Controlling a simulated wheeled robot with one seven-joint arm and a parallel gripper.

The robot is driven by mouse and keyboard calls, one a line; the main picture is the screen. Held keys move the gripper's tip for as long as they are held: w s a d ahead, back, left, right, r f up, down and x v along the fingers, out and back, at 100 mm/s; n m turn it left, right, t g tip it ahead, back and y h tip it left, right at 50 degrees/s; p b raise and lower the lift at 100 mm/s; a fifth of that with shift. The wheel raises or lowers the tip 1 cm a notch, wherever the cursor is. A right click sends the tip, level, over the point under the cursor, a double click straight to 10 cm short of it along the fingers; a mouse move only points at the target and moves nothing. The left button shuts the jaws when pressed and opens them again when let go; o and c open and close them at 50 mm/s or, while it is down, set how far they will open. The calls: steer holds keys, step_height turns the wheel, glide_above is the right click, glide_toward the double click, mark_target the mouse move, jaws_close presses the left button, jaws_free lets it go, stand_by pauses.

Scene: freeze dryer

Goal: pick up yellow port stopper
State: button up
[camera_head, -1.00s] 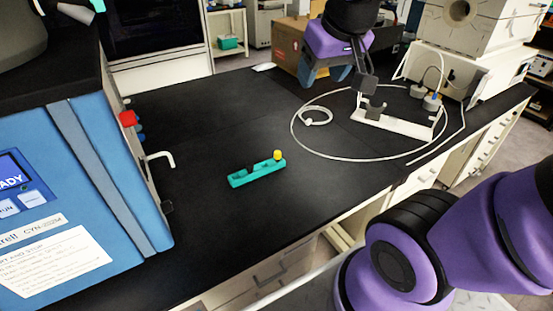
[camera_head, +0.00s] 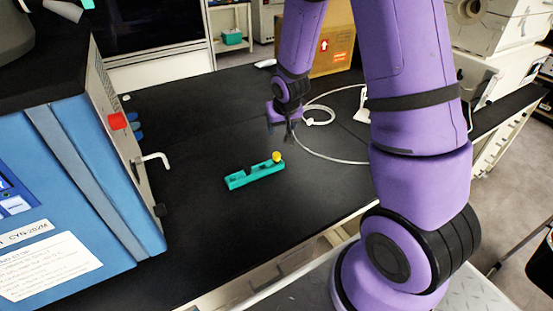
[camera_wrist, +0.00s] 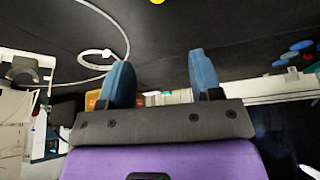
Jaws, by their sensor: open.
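The yellow port stopper (camera_head: 277,156) stands at the right end of a teal holder (camera_head: 254,177) on the black bench. In the wrist view, part of the yellow stopper (camera_wrist: 157,1) shows at the top edge, beyond the fingertips. My gripper (camera_head: 280,136) is above the bench, just behind the stopper in the head view and apart from it. In the wrist view, its two blue fingers (camera_wrist: 162,68) are spread, with nothing between them.
A blue machine (camera_head: 75,190) with a red knob (camera_head: 117,121) and a white handle (camera_head: 154,160) stands at the left. White tubing (camera_head: 330,152) lies coiled on the bench behind and right. A cardboard box (camera_head: 335,50) stands at the back. The bench around the holder is clear.

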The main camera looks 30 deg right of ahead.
glide_toward(277, 154)
steer(key=shift+x, duration=5.2)
jaws_close()
steer(key=shift+r, duration=0.2)
